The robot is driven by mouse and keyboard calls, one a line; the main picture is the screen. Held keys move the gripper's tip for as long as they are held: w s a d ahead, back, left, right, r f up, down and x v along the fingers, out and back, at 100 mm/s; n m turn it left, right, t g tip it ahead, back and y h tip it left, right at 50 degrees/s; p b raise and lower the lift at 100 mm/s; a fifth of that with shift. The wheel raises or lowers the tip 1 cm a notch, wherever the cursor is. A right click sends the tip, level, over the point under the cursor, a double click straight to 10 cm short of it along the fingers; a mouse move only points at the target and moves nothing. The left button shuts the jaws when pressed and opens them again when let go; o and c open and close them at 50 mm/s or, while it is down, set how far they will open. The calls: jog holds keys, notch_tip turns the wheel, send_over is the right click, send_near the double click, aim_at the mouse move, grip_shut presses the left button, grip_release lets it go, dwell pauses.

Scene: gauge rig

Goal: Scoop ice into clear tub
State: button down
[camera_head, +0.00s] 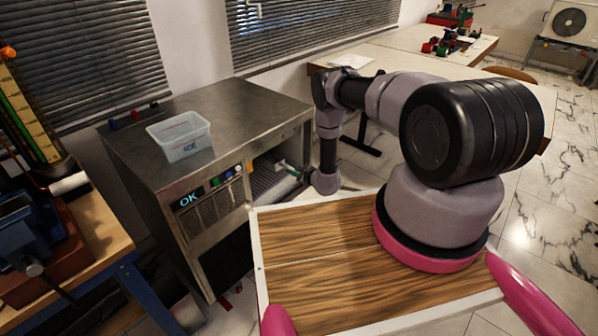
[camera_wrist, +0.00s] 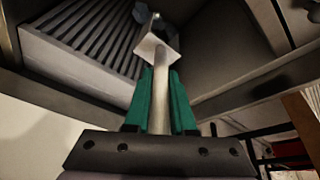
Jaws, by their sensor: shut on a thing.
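The clear tub (camera_head: 181,137), marked ICE, stands upright on top of the steel ice machine (camera_head: 240,100); I cannot make out any contents. My gripper (camera_wrist: 160,76) has green fingers shut on the pale handle of a scoop (camera_wrist: 156,50). The scoop points into the machine's open bay, over or beside a ribbed surface. Bluish, glassy shapes show at its far end, but I cannot tell whether they are ice or part of the scoop. In the head view my gripper (camera_head: 294,170) is small at the bay opening (camera_head: 268,178), and the scoop is hardly visible.
The machine's front has a lit OK display (camera_head: 189,199) and coloured buttons. A wooden bench with a blue vise (camera_head: 35,235) is at the left. A pale table (camera_head: 440,60) stands behind my arm.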

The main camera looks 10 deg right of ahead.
aim_at(280, 169)
jog(key=x, duration=0.6)
jog(key=s+a+f+x, duration=0.1)
jog(key=x, duration=0.2)
jog(key=shift+w+a, duration=0.1)
jog(key=shift+w, duration=0.05)
jog(key=shift+r, duration=0.1)
dwell(0.7)
